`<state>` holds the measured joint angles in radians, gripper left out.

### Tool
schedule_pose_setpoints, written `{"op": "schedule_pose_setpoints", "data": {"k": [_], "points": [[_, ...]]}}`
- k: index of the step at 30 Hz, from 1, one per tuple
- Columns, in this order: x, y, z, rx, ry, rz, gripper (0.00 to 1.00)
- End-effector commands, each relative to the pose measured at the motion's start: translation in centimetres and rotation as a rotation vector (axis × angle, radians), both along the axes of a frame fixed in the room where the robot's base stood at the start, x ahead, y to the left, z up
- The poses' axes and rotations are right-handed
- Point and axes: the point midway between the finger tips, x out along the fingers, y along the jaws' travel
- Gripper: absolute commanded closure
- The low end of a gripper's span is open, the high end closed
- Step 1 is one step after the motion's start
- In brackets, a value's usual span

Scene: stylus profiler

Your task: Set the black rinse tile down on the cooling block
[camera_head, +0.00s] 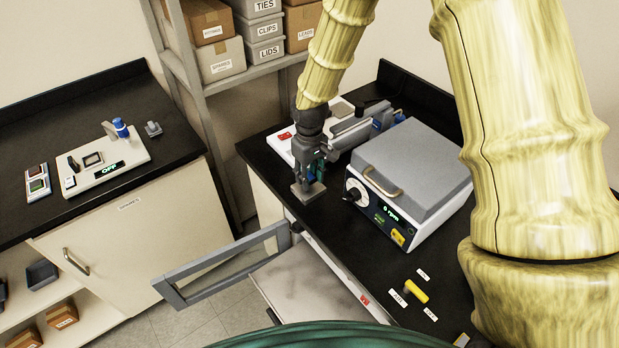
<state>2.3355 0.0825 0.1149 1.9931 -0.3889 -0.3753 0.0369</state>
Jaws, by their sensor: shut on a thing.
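My gripper (309,178) points down over the near left part of the right black bench. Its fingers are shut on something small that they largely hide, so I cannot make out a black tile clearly. A flat grey-brown square block (308,193) shows directly below the fingertips, close to the bench's left edge. It looks like the cooling block, but no label shows. I cannot tell whether what I hold touches it. Blue and green parts show beside the fingers.
A grey-lidded machine (412,170) reading "0 rpm" stands just right of my gripper. A white instrument (290,150) lies behind it. A yellow piece (416,291) and labels lie nearer. An open frame-like door (222,268) juts left.

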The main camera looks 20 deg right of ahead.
Motion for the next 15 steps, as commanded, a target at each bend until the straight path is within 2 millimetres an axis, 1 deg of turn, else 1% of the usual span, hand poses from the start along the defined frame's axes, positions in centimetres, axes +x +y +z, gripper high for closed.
{"op": "schedule_pose_setpoints", "data": {"k": [7,15], "points": [[0.0,0.0,-1.9,0.0,0.0,0.002,1.0],[0.0,0.0,-2.1,0.0,-0.001,0.001,1.0]]}}
